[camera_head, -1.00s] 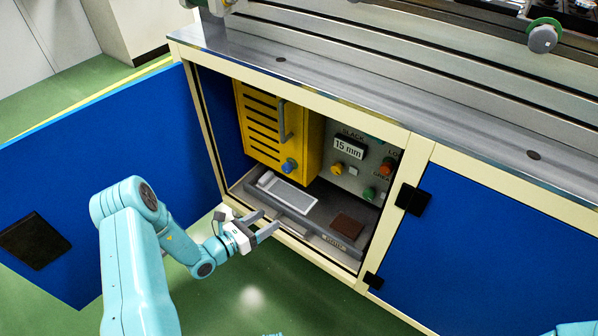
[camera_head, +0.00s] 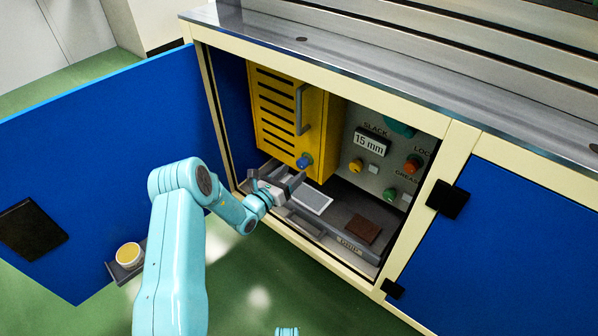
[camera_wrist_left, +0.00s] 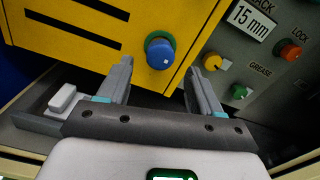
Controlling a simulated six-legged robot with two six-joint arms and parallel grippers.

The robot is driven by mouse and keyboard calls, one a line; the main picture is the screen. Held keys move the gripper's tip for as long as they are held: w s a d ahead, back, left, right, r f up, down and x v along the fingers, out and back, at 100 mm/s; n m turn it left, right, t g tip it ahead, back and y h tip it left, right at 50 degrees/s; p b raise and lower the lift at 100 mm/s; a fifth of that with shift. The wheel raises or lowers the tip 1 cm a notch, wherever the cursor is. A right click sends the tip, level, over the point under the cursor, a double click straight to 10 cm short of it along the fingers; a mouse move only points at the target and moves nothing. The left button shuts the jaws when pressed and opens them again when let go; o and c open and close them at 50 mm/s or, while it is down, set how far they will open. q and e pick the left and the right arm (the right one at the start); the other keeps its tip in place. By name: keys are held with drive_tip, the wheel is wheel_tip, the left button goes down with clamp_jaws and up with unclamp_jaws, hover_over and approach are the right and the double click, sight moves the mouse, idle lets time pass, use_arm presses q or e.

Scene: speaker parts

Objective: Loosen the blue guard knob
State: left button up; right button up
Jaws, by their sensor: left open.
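The blue guard knob (camera_head: 304,160) sits at the lower right of the yellow slotted guard (camera_head: 282,122), inside the open cabinet. In the left wrist view the blue knob (camera_wrist_left: 159,54) shows on a green collar, ahead of and between my fingers. My left gripper (camera_head: 291,181) is open and empty, in front of and just below the knob, apart from it. It also shows in the left wrist view (camera_wrist_left: 155,82), with its fingers spread. My right gripper does not show clearly.
A grey panel has a 15 mm display (camera_head: 369,144), a yellow knob (camera_head: 356,165), a red knob (camera_head: 413,163) and a green knob (camera_head: 389,194). A tray (camera_head: 345,240) below holds a white-grey item (camera_head: 312,200) and a brown block (camera_head: 363,231). The blue door (camera_head: 80,150) stands open at left.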

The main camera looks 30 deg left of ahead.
sight(300, 166)
use_arm(q)
drive_tip(key=w+b, duration=0.1)
drive_tip(key=w, duration=0.3)
drive_tip(key=shift+w+d, duration=0.15)
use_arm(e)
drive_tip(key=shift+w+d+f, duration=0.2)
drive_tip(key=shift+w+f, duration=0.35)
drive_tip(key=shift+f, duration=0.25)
use_arm(q)
drive_tip(key=c, duration=1.1)
drive_tip(key=shift+o, duration=0.2)
drive_tip(key=shift+n, duration=0.3)
